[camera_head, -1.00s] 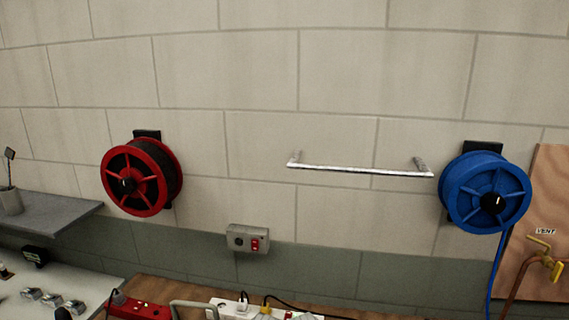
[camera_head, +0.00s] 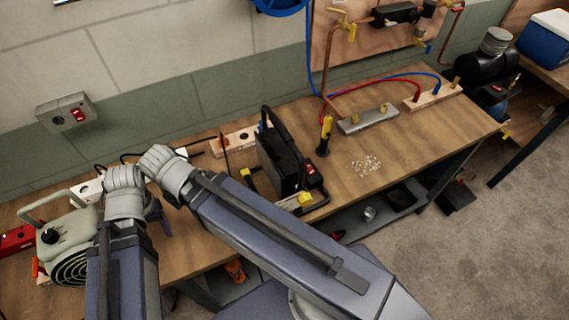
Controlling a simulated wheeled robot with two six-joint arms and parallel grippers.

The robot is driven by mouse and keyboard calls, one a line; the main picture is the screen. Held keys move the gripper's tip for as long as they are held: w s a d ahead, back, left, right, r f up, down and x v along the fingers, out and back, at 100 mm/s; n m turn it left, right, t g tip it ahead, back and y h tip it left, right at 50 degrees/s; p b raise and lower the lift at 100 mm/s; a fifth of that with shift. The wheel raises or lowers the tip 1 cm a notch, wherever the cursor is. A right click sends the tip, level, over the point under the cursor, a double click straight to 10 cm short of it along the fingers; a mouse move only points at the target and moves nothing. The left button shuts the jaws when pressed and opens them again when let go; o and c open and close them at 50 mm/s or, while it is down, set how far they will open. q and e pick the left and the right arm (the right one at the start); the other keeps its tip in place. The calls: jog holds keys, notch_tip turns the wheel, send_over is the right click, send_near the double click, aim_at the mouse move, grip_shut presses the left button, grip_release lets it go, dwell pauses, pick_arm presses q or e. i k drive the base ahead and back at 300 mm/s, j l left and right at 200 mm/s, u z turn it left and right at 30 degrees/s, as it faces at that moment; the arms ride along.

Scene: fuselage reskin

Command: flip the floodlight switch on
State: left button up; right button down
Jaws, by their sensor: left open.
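A grey wall box with a red rocker switch (camera_head: 78,114) is on the green lower wall at the upper left. I cannot read a label on it or tell the rocker's position. My left gripper (camera_head: 161,217) shows only in part behind my arm links, low over the bench, right of and below the wall box and apart from it. It is open; its fingertips are mostly hidden. I cannot make out my right gripper. No floodlight can be clearly identified.
The wooden bench (camera_head: 440,118) carries a green-grey machine with a handle (camera_head: 68,235), a black handled unit (camera_head: 282,158), a yellow-black tool (camera_head: 324,136) and small pale pieces (camera_head: 366,166). Red and blue hoses run at the back. Clear floor (camera_head: 450,250) lies at right.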

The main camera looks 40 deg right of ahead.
aim_at(311, 172)
jog(key=k+l+z, duration=0.45)
jog(key=k+l, duration=0.3)
jog(key=i, duration=0.4)
